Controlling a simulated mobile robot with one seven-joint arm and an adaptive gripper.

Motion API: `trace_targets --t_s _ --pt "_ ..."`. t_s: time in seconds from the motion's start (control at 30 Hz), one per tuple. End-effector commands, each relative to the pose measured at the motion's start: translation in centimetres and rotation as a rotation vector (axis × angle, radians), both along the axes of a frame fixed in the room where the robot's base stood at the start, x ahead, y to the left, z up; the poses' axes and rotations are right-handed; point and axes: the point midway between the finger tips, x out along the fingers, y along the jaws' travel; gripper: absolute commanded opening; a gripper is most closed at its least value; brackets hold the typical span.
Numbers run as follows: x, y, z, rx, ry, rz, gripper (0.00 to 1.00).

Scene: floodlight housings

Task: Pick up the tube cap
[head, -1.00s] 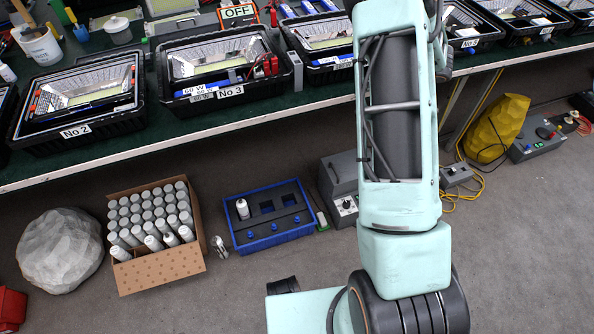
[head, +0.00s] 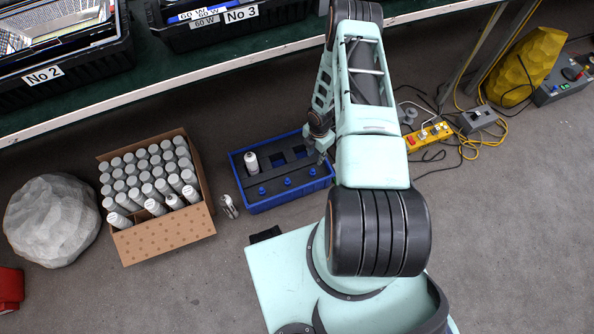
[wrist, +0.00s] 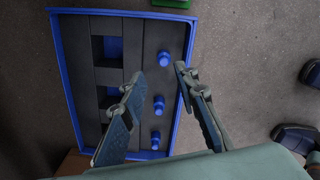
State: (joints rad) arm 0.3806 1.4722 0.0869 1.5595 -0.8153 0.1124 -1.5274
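Three blue caps stand in a row on the dark insert of a blue tray (head: 264,207) on the floor. In the head view they are the left cap (head: 262,191), the middle cap (head: 287,182) and the right cap (head: 312,172). The wrist view shows the same row as a top cap (wrist: 165,58), a middle cap (wrist: 158,104) and a bottom cap (wrist: 155,140). My gripper (wrist: 159,74) is open and empty above the tray, its fingers on either side of the row in the picture. The top cap shows just past the fingertips. Contact is not visible.
A white tube (head: 251,163) stands in the tray's left slot. A carton of grey tubes (head: 162,238) and a pale rock (head: 52,220) are to the left. A metallic item (head: 228,206) lies beside the tray. The workbench edge (head: 180,78) runs behind; a yellow power box (head: 429,137) is right.

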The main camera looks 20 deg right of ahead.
Motion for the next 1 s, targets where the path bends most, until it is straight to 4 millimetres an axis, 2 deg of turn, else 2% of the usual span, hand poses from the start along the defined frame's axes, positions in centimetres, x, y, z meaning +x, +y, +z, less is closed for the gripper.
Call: trace_targets --t_s 0.13,0.37,0.57,0.83,1.0 --pt "-1.0 0.5 -2.0 0.01 0.034 -0.05 0.28" --pt "-1.0 0.5 -5.6 0.01 0.034 -0.049 0.28" --pt "-1.0 0.5 -7.0 0.009 0.033 -0.047 0.28" --pt "-0.8 0.3 -11.0 0.009 0.033 -0.046 0.28" --pt "-0.7 0.3 -11.8 0.008 0.031 -0.047 0.28"
